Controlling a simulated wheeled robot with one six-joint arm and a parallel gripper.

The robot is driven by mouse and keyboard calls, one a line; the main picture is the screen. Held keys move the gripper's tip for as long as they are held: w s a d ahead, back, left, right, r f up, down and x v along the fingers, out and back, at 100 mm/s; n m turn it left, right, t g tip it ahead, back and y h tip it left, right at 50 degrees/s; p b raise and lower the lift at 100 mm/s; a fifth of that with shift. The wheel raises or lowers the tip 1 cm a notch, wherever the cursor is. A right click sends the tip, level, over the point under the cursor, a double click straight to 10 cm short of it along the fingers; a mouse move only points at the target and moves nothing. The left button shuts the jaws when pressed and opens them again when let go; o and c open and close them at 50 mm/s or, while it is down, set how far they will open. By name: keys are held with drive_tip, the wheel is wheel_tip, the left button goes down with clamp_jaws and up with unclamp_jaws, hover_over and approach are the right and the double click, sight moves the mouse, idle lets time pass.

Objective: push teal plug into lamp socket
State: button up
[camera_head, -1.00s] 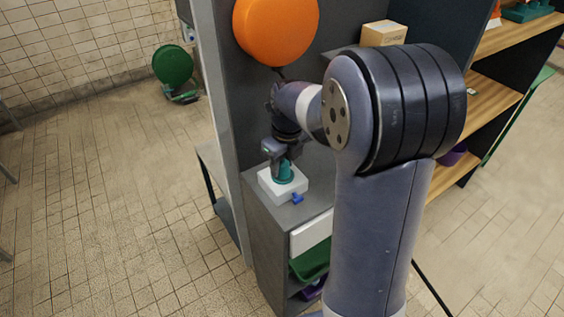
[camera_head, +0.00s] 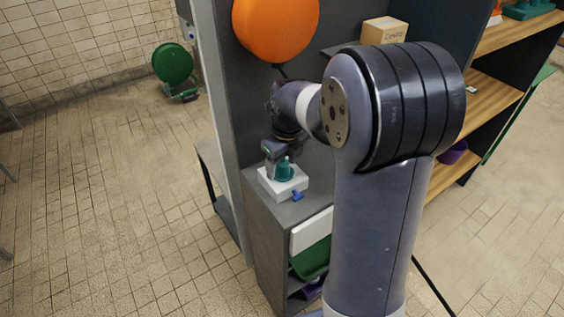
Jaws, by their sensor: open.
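A teal plug (camera_head: 286,171) stands upright at a white block (camera_head: 284,187) on the grey cabinet top. The white block looks like the socket, but I cannot tell how deep the plug sits in it. My gripper (camera_head: 278,159) is open and just above and behind the plug, close to its upper part. From this view I cannot tell whether the fingers touch the plug. A small blue piece (camera_head: 297,195) sticks out at the front of the white block.
A large orange disc (camera_head: 275,28) is on the grey panel above. A cardboard box (camera_head: 383,31) sits on a small shelf. Green (camera_head: 311,260) and purple bins are in the cabinet below. A green reel (camera_head: 173,64) stands on the floor at left. Wooden shelves (camera_head: 490,98) are at right.

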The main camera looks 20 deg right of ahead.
drive_tip(key=r, duration=0.7)
drive_tip(key=shift+s+d+r, duration=0.15)
drive_tip(key=shift+s+d, duration=0.05)
drive_tip(key=shift+s, duration=0.2)
drive_tip(key=f, duration=0.5)
drive_tip(key=w+f, duration=0.1)
drive_tip(key=f, duration=0.1)
drive_tip(key=shift+a+f, duration=0.2)
drive_tip(key=shift+f, duration=0.1)
drive_tip(key=shift+s+r, duration=0.1)
drive_tip(key=shift+r, duration=0.2)
